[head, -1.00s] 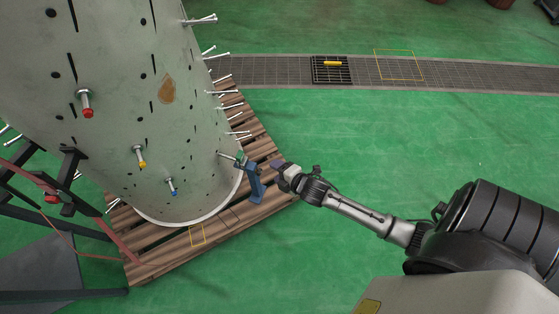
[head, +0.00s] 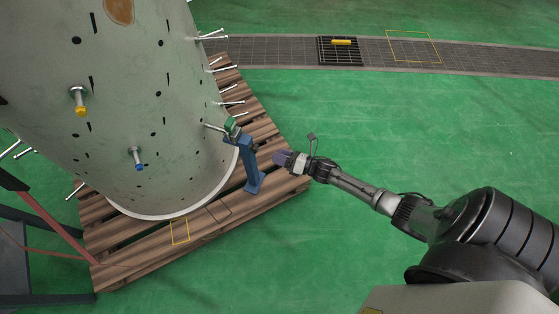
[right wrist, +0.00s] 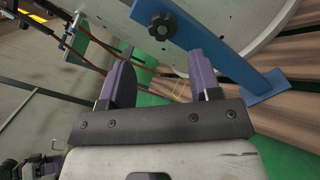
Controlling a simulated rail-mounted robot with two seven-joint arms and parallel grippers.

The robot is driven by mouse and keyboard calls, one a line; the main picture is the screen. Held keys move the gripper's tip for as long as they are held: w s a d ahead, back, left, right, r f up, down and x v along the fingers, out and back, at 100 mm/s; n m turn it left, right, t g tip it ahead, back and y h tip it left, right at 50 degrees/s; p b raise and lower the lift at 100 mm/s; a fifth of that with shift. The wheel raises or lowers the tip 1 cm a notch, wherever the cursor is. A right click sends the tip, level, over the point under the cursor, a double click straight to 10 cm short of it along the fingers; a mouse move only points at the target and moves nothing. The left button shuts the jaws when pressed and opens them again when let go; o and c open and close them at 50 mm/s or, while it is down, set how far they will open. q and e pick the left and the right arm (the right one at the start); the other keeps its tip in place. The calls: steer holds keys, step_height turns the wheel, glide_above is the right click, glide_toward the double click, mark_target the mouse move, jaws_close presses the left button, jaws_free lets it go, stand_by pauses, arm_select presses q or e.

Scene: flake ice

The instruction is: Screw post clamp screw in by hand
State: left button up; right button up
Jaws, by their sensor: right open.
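The blue clamp post (head: 249,168) stands upright on a foot plate on the pallet, beside the large pale drum. A green clamp part (head: 232,127) sits at its top, by a metal rod. In the right wrist view a black star-shaped knob (right wrist: 162,26) sits on the blue post (right wrist: 222,52), above and beyond my fingertips. My right gripper (head: 281,158) is just right of the post in the head view, apart from it. Its purple fingers (right wrist: 157,70) are open and empty, pointing toward the knob. My left gripper is not in view.
The perforated drum (head: 120,110) stands on a wooden pallet (head: 140,262), with several metal rods sticking out of its side. Dark frame bars are at the left. A grey grating strip (head: 270,52) crosses behind.

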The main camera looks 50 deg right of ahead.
mark_target(258, 149)
steer(key=x, duration=0.2)
steer(key=b+x, duration=0.1)
steer(key=x, duration=0.2)
steer(key=b+x, duration=0.1)
steer(key=x, duration=0.1)
steer(key=shift+w+a+f, duration=0.1)
steer(key=shift+w+f, duration=0.2)
steer(key=shift+b, duration=0.3)
steer(key=shift+w, duration=0.1)
steer(key=shift+c, duration=0.2)
